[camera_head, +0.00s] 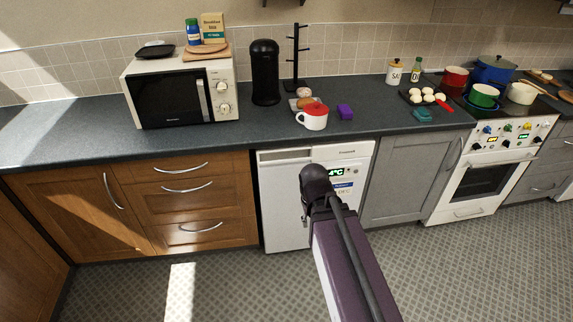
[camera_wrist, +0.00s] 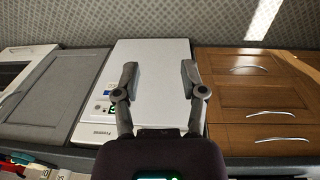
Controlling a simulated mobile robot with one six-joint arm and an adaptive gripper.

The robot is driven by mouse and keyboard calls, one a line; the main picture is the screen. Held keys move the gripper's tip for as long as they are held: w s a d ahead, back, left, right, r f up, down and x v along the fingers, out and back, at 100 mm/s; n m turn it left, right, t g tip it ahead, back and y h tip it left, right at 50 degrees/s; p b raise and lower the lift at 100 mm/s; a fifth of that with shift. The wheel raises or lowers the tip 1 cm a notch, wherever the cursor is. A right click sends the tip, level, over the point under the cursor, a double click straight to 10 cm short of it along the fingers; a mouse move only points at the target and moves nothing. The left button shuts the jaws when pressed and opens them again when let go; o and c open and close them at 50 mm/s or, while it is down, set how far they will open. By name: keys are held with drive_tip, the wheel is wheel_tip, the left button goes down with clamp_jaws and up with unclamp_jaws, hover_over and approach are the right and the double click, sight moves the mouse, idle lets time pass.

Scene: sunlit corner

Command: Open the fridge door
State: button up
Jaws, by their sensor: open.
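The fridge (camera_head: 283,205) is a white unit under the dark counter, between the brown drawers and a grey cupboard. Its door looks closed, with a small green display reading near 4°C. My arm reaches in front of it in the head view and hides part of the door. In the wrist view the white fridge door (camera_wrist: 152,88) appears upside down, below my gripper (camera_wrist: 158,78). The gripper's two fingers are spread apart with nothing between them. I cannot tell how far the fingertips are from the door. The door's handle is not clearly visible.
Brown drawers (camera_head: 190,190) stand left of the fridge, and a grey cupboard (camera_head: 405,178) and a white oven (camera_head: 478,182) stand to its right. The patterned floor (camera_head: 225,285) in front is clear.

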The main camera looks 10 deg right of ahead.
drive_tip(key=w+d+f+n+t+h+b, duration=0.1)
drive_tip(key=w+d+f+t+h+b, duration=0.25)
drive_tip(key=w+f+b, duration=0.35)
drive_tip(key=n+t+h+b, duration=0.3)
drive_tip(key=n+t+b, duration=0.95)
drive_tip(key=b, duration=1.15)
approach(285, 162)
drive_tip(key=v, duration=0.4)
drive_tip(key=shift+w+d+f, duration=0.15)
drive_tip(key=shift+d, duration=0.05)
drive_tip(key=shift+w, duration=0.1)
drive_tip(key=x, duration=1.3)
drive_tip(key=shift+w, duration=0.35)
clamp_jaws()
